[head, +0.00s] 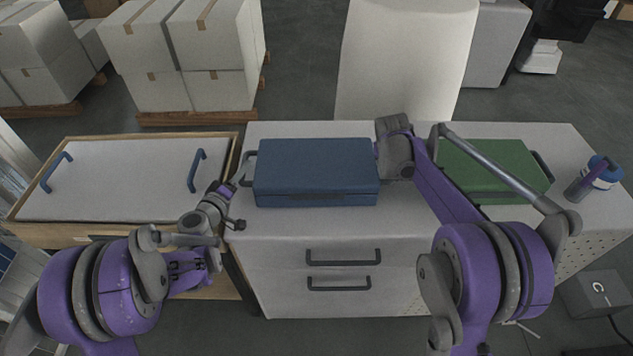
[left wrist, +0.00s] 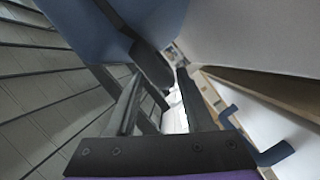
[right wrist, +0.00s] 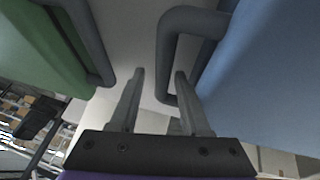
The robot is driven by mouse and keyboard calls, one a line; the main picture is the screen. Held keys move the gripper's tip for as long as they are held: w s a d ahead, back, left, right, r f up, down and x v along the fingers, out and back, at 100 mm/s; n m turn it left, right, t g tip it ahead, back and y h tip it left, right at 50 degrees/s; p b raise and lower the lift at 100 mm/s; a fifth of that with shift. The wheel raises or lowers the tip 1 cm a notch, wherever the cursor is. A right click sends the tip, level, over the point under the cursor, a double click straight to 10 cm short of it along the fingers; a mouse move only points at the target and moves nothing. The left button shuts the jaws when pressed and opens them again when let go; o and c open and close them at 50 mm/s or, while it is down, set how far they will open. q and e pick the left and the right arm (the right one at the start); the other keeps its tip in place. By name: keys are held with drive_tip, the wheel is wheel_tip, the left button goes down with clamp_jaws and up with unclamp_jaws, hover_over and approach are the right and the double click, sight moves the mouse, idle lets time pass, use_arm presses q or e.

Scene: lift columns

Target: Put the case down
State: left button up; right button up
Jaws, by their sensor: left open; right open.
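The blue case (head: 316,172) lies flat and appears to rest on the white cabinet top (head: 410,212), with a dark handle at its left end (head: 247,167). My left gripper (head: 238,184) is open beside that handle. In the left wrist view, the handle (left wrist: 152,64) shows just beyond the open fingers (left wrist: 160,85). My right gripper is open at the case's right end, its fingers mostly hidden by my wrist in the head view. In the right wrist view, the right handle (right wrist: 185,25) reaches down between the open fingertips (right wrist: 160,75); contact cannot be told.
A green case (head: 492,168) lies on the cabinet to the right, partly behind my right arm. A bottle (head: 597,178) stands at the cabinet's right end. A wood-framed tray (head: 125,185) with blue handles is at the left. A white rounded block (head: 405,60) stands behind.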

use_arm(q)
drive_tip(key=v, duration=0.6)
drive_tip(key=shift+s, duration=0.2)
drive_tip(key=shift+a, duration=0.1)
use_arm(e)
drive_tip(key=v, duration=1.2)
drive_tip(key=shift+r, duration=0.1)
